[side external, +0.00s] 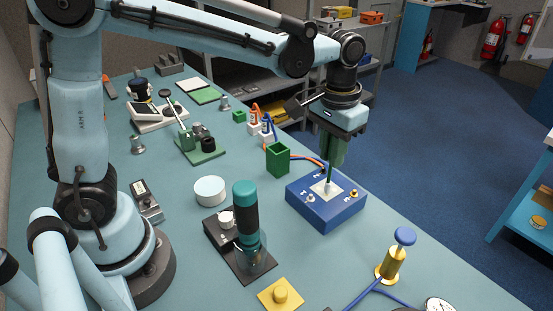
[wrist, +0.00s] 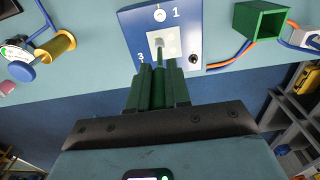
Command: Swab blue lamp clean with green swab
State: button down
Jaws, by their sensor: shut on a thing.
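My gripper (side external: 330,158) points down over a blue box (side external: 318,214) and is shut on the green swab (side external: 329,178), a thin upright rod. In the wrist view the swab (wrist: 159,68) stands between the green fingers of my gripper (wrist: 159,84). Its lower end is at the white square plate (wrist: 173,37) on the box top; whether it presses there I cannot tell. The box (wrist: 135,22) carries the numbers 1 and 3 and small metal fittings. I cannot make out a blue lamp for certain; it may be hidden by the swab or fingers.
An open green holder (side external: 278,158) stands behind the box, with orange and blue cables beside it. A dark green-topped cylinder (side external: 245,212) stands on a black base at left. A gold plunger with blue knob (side external: 391,262) is in front at right. The table edge is close.

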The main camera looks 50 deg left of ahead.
jog(key=shift+w, duration=0.45)
jog(key=shift+w+a, duration=0.55)
jog(key=shift+a, duration=0.35)
dwell(0.9)
jog(key=shift+d, duration=0.1)
jog(key=shift+s+d, duration=0.1)
jog(key=shift+d, duration=0.85)
